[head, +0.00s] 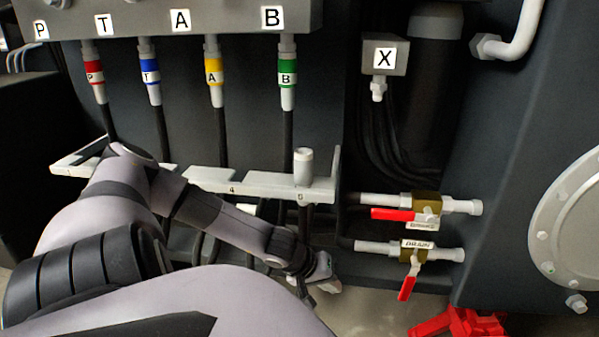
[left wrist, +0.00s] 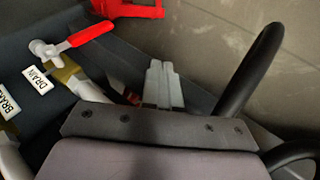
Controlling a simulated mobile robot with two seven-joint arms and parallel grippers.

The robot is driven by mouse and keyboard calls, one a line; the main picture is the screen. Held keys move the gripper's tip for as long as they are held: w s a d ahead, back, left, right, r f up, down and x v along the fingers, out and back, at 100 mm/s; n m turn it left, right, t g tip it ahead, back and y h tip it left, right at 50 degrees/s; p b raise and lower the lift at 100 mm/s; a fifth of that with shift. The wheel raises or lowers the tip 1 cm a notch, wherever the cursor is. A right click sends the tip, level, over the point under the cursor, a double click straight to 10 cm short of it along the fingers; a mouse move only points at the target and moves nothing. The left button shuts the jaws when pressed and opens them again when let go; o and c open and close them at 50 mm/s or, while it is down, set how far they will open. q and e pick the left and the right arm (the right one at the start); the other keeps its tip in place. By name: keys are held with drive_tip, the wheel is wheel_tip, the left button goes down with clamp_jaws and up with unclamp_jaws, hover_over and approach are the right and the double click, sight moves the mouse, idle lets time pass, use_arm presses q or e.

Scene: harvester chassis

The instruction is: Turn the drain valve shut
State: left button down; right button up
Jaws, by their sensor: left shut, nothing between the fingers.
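The drain valve (head: 418,255) is a brass body on a pale horizontal pipe at the lower right, with a white DRAIN label (head: 417,244). Its red handle (head: 407,288) points down and slightly left, roughly crosswise to the pipe. In the left wrist view the red handle (left wrist: 91,36) and DRAIN label (left wrist: 37,79) show at upper left. My left gripper (head: 327,284) is left of the handle, apart from it. Its fingers (left wrist: 161,68) are together and empty in the left wrist view. My right gripper is not in view.
A second brass valve (head: 427,204) with a red lever (head: 392,214) along its pipe sits just above. A grey numbered rack (head: 210,181) and hanging hoses are above my left arm. A red object (head: 458,323) stands on the floor below right. A black curved hose (left wrist: 250,70) is right of the fingers.

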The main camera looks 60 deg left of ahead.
use_arm(q)
drive_tip(key=s+a+r+b, duration=0.2)
drive_tip(key=s+r+b, duration=0.1)
drive_tip(key=s, duration=0.3)
drive_tip(key=shift+s+a+r+b, duration=0.25)
drive_tip(key=shift+s+b, duration=0.1)
drive_tip(key=shift+b, duration=0.1)
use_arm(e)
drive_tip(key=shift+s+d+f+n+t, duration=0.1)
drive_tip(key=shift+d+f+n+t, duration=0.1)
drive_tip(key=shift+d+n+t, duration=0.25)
